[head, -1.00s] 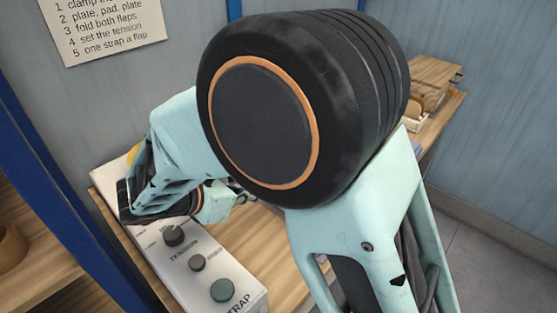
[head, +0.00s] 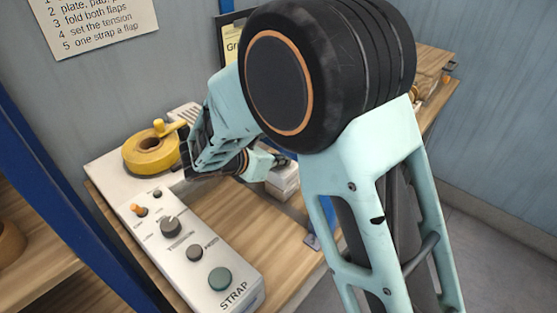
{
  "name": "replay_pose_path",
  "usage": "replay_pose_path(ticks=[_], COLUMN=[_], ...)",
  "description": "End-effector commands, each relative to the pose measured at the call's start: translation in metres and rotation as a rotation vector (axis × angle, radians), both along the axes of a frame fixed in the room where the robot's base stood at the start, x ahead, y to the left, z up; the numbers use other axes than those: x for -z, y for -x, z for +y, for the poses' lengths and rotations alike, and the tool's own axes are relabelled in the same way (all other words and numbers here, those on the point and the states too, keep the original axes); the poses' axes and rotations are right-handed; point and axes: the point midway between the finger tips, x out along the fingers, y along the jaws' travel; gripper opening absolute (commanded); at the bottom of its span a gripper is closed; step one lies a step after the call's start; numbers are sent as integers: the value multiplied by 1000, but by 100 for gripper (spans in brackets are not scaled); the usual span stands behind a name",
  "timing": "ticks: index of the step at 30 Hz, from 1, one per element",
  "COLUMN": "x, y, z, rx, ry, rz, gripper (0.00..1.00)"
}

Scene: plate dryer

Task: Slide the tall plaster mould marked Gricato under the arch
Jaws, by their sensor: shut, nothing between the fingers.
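My gripper (head: 284,160) is at the end of my bent arm, over the wooden bench, with its fingers small and partly covered by my wrist. A pale whitish block (head: 284,182) stands just below and beside the fingers. It may be the plaster mould, but no marking shows on it, and I cannot tell whether the fingers touch it. A dark-framed sign (head: 231,46) starting with "Gr" shows behind my arm, the rest of its word hidden. I cannot make out the arch; my arm covers much of the bench.
A white control panel (head: 240,292) marked STRAP, with knobs and a green button, runs along the left of the bench (head: 240,225). A yellow strap roll (head: 133,160) sits behind it. A blue post (head: 60,200) stands at left. Wooden items (head: 433,65) lie at the far right.

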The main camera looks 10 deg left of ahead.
Motion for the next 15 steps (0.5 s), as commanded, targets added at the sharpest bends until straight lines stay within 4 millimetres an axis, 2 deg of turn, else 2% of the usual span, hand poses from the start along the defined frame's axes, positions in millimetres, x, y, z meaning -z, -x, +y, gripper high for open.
replay_pose_path(ticks=[1,11,15], x=[5,8,9], y=[2,4,18], z=[1,2,11], rx=[-3,-3,-7], ry=[-2,-2,-2], rz=[7,13,18], gripper=[0,0,0])
